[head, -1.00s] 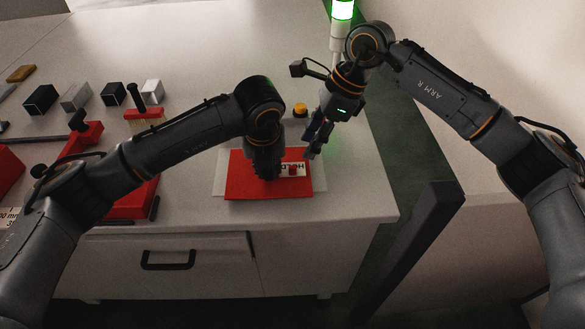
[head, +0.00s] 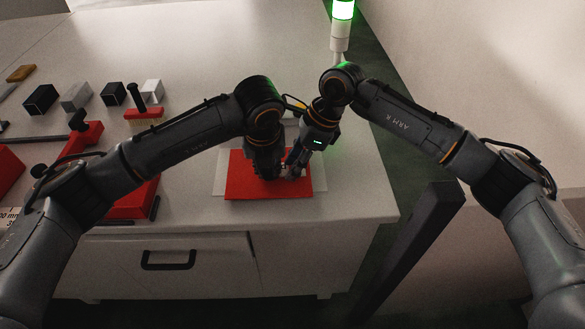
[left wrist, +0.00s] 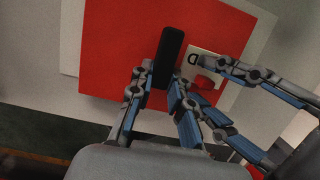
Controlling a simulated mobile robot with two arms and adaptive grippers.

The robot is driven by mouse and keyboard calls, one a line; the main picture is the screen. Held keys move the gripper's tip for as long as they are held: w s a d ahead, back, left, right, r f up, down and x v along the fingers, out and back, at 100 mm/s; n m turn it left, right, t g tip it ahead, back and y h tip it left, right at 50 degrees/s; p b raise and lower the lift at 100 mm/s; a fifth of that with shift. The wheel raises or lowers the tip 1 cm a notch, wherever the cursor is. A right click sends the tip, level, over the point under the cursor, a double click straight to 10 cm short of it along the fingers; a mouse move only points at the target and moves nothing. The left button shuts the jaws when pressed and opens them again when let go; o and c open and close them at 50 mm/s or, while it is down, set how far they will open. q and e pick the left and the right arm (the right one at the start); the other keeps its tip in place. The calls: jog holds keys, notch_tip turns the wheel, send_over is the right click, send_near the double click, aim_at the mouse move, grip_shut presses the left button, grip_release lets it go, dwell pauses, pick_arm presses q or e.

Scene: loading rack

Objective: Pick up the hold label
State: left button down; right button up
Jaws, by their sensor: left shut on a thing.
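The hold label is a pale tag with a dark letter and a small red raised part; it shows in the left wrist view (left wrist: 190,68), lying on a red sheet (left wrist: 115,45). In the head view my grippers hide most of it. My left gripper (head: 267,174) is shut on a dark bar (left wrist: 167,55) over the red sheet (head: 240,185), just left of the label. My right gripper (head: 293,170) is at the label; in the left wrist view its fingers (left wrist: 197,84) stand apart, one on each side of the label's red part. I cannot tell whether they touch it.
A paler sheet (head: 319,180) lies under the red one near the bench's front edge. My two grippers are very close together. Several small blocks, such as a black one (head: 40,99), and a red fixture (head: 130,205) are at the left. A green-lit signal tower (head: 342,12) stands behind.

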grip_shut()
jog(key=shift+r, duration=0.1)
jog(key=shift+d+r, duration=0.1)
jog(key=shift+r, duration=0.15)
jog(key=d, duration=1.7)
jog(key=shift+d, duration=0.2)
jog(key=shift+d+r, duration=0.15)
jog(key=shift+d, duration=0.1)
jog(key=shift+r, duration=2.3)
